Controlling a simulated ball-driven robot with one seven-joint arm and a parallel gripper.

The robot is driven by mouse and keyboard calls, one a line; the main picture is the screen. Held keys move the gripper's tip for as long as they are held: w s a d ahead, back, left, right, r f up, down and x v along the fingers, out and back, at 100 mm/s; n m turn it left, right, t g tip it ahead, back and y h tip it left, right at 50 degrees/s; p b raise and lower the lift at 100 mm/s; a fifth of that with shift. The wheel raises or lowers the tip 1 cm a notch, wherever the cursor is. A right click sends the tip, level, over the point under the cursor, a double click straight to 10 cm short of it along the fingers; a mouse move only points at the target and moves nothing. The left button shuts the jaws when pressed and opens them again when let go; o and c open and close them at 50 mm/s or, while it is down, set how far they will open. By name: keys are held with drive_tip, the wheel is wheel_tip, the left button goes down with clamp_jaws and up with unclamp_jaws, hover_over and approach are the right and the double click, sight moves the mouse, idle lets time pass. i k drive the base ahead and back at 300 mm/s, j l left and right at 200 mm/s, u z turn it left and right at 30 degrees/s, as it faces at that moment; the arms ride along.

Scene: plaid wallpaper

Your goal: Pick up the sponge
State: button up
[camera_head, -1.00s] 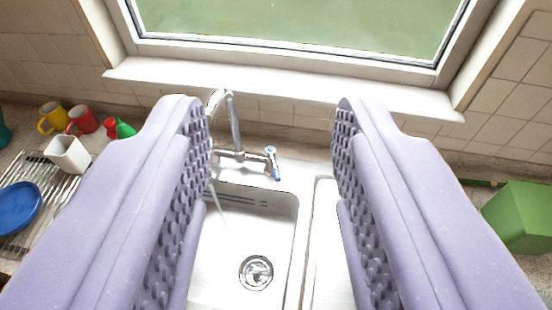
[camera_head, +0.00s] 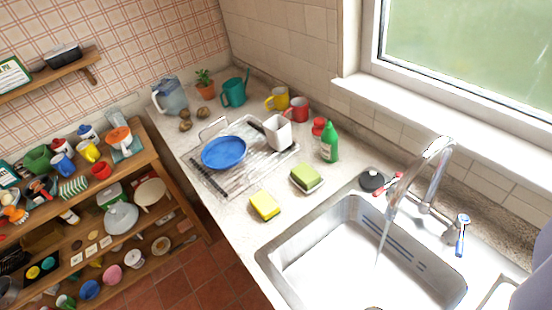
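A yellow sponge (camera_head: 265,206) lies on the counter just left of the sink. A second sponge-like block (camera_head: 307,178), green on top with a paler edge below, lies a little behind it to the right. Of my gripper, only a pale purple piece (camera_head: 537,268) shows at the lower right edge. It is well to the right of both blocks, across the sink. The fingertips are out of frame, so its opening and any contents are hidden.
The sink (camera_head: 330,262) has a running tap (camera_head: 420,180). Around the blocks stand a green bottle (camera_head: 329,142), a drying rack (camera_head: 205,182) with a blue plate (camera_head: 224,153), and a white cup (camera_head: 278,133). Crowded wooden shelves (camera_head: 160,150) stand at left.

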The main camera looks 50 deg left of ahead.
sight(266, 208)
drive_tip(key=j+u, duration=0.1)
drive_tip(key=u, duration=0.65)
drive_tip(key=j+u, duration=0.2)
drive_tip(key=u, duration=0.2)
drive_tip(key=i+j+z, duration=0.15)
drive_tip(key=i+j, duration=0.35)
drive_tip(key=i+j+z, duration=0.15)
drive_tip(key=i+j, duration=0.4)
drive_tip(key=i+j+z, duration=0.15)
drive_tip(key=i+j, duration=0.35)
drive_tip(key=j, duration=0.15)
